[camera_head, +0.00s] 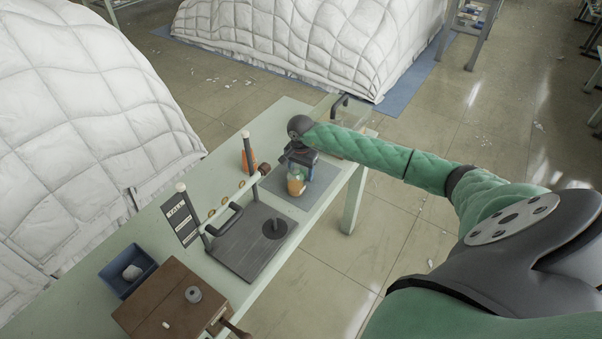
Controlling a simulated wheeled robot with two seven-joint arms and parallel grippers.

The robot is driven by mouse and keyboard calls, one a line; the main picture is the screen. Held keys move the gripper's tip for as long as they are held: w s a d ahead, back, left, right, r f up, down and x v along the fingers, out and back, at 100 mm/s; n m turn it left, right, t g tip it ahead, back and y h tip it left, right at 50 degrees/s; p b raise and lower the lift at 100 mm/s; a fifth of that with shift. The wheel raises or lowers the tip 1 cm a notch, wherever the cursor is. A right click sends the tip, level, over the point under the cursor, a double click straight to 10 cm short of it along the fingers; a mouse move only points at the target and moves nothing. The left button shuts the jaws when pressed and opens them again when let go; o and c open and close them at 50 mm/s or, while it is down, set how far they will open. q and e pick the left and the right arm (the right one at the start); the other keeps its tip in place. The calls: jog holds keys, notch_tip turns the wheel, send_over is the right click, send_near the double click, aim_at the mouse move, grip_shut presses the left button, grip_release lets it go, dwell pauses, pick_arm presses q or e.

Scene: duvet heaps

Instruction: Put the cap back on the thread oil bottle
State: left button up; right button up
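A small bottle (296,183) with amber contents and a pale greenish upper part stands upright on a grey mat (318,187) near the table's right end. My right arm reaches in from the right, and its gripper (302,164) points down right over the bottle. The gripper hides the bottle's top. I cannot tell whether its fingers are open or shut, touch the bottle or hold a cap. No cap can be made out for certain. My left gripper is not in view.
Left of the mat stand a dark board with a post (262,238) and a rail with white-tipped posts (246,136). An orange cone-like thing (249,160) is behind. A blue tray (117,262) and a brown wooden box (150,294) are nearer. White quilted heaps (90,110) lie beyond the table.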

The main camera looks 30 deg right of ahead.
jog(key=c, duration=1.1)
jog(key=shift+o, duration=0.2)
jog(key=shift+r, duration=0.35)
jog(key=r, duration=0.3)
jog(key=shift+s+d+r, duration=0.15)
jog(key=shift+d+r, duration=0.15)
jog(key=shift+r, duration=0.05)
jog(key=d, duration=0.1)
jog(key=s+r, duration=0.1)
jog(key=d, duration=0.1)
jog(key=shift+s+d+r, duration=0.3)
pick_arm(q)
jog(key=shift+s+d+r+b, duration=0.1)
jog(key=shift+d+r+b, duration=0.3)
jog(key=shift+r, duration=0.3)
pick_arm(e)
jog(key=s+d+r, duration=0.4)
jog(key=d+r, duration=0.1)
jog(key=d, duration=0.1)
jog(key=shift+d, duration=0.4)
